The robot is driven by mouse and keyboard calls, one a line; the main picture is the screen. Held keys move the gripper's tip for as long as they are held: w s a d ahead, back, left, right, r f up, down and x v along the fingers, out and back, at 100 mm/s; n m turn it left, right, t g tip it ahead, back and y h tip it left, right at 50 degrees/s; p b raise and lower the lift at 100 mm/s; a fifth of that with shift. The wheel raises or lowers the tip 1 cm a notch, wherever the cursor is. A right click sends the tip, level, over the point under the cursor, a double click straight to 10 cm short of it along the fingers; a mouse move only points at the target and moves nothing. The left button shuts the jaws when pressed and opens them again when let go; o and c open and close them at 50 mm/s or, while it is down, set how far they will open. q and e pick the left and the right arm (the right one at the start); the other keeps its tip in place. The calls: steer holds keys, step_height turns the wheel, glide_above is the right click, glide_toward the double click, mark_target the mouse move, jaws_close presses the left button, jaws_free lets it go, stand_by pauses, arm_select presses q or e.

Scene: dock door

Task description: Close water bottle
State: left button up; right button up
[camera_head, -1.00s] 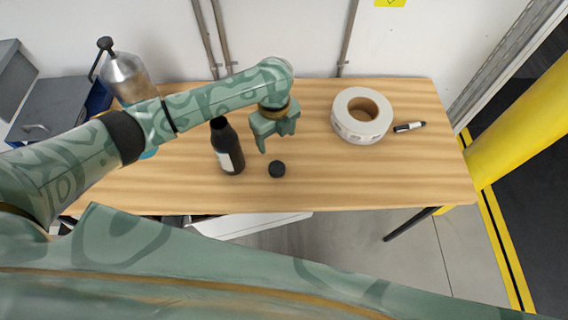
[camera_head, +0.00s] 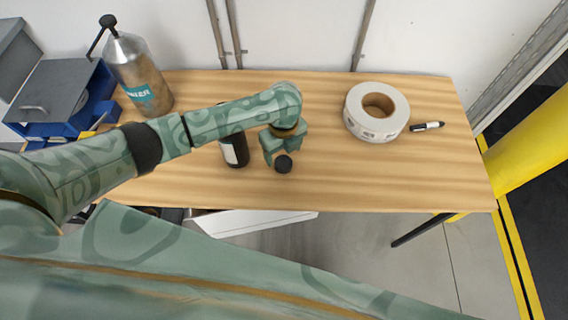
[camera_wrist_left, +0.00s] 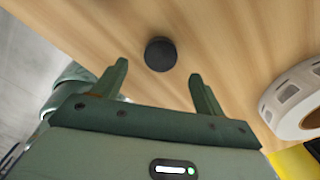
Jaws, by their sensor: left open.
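The black bottle (camera_head: 235,152) with a white label stands upright on the wooden table, its upper part hidden behind my left arm. The round black cap (camera_head: 284,164) lies on the table to the right of the bottle, apart from it. In the left wrist view the cap (camera_wrist_left: 160,54) shows beyond and between the two fingertips. My left gripper (camera_head: 276,157) is open and empty, close above the cap. Its open fingers also show in the left wrist view (camera_wrist_left: 159,75). My right gripper is not in view.
A white label roll (camera_head: 359,125) and a black-and-white marker (camera_head: 428,126) lie on the right of the table (camera_head: 400,180). A metal canister (camera_head: 140,75) stands at the back left, beside blue bins (camera_head: 60,129). A yellow post (camera_head: 530,142) stands past the right edge.

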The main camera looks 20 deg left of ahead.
mark_target(283, 162)
arm_select(q)
steer(key=shift+f, duration=0.25)
step_height(283, 162, down, 5)
steer(key=b, duration=0.3)
steer(key=shift+f, duration=0.15)
steer(key=shift+w, duration=0.1)
steer(key=c, duration=1)
